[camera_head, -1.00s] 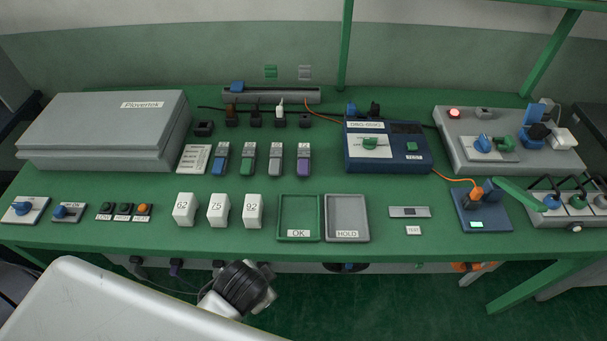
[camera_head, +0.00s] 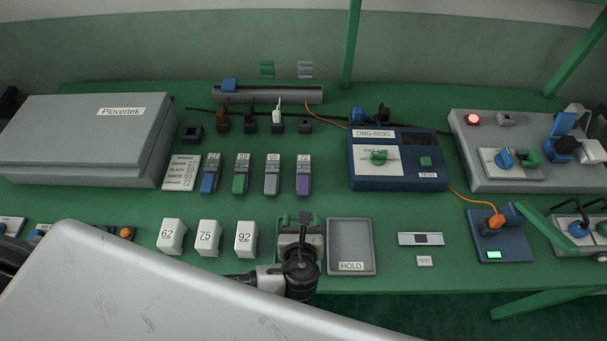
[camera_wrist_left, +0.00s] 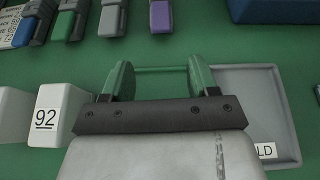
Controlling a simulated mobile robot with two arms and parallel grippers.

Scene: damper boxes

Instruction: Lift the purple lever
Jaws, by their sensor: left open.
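The purple lever (camera_head: 303,178) is the rightmost in a row of levers with grey tops, at the middle of the green bench. It also shows at the top of the left wrist view (camera_wrist_left: 161,15). My left gripper (camera_head: 301,222) is open and empty, above the green OK tray, on the near side of the purple lever and apart from it. In the left wrist view, its two green fingers (camera_wrist_left: 160,80) stand wide apart, with green bench between them. My gripper and wrist hide most of the OK tray. My right gripper is in neither view.
A grey lever (camera_head: 272,177), a green lever (camera_head: 241,176) and a blue lever (camera_head: 210,176) stand left of the purple one. White blocks (camera_head: 208,238) and the grey HOLD tray (camera_head: 350,240) flank my gripper. A blue tester box (camera_head: 398,180) stands to the right.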

